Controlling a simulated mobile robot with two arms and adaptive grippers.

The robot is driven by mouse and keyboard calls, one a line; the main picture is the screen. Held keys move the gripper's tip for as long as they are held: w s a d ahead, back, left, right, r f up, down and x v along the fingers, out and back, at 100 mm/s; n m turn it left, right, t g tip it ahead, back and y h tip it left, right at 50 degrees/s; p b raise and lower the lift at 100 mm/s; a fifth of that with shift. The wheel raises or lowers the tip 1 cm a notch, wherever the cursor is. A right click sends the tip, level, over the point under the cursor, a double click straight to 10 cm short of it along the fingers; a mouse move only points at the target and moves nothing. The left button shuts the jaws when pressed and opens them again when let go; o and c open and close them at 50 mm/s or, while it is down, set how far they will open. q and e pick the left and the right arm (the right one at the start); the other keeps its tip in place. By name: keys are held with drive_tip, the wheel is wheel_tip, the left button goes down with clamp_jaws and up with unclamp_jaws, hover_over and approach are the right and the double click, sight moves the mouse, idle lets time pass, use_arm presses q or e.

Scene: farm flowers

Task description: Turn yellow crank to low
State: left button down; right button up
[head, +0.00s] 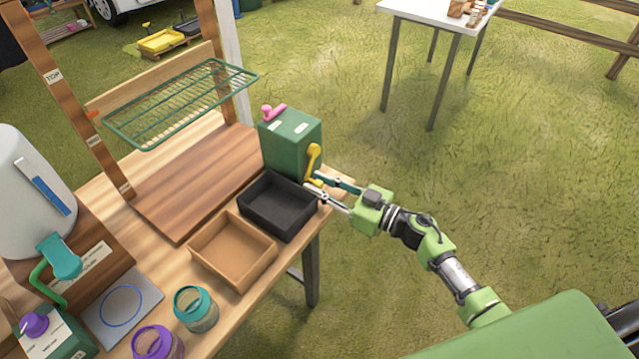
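The yellow crank (314,156) is on the front right side of a green box (291,142) at the table's right end. Its rounded yellow end points up and its arm slants down toward my fingers. My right gripper (314,184) comes in from the right, with its two fingers apart. The fingertips are just below the crank, close to its lower part. I cannot tell whether they touch it. Any low marking for the crank is not readable. My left gripper is not in view.
A black tray (248,208) and a tan tray (216,273) stand below the box. A pink handle (272,112) is on the box top. A green wire rack (180,97) is behind. Jars (196,311) and a white tank (30,200) are at left.

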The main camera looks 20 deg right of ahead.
clamp_jaws()
drive_tip(key=shift+w, duration=0.1)
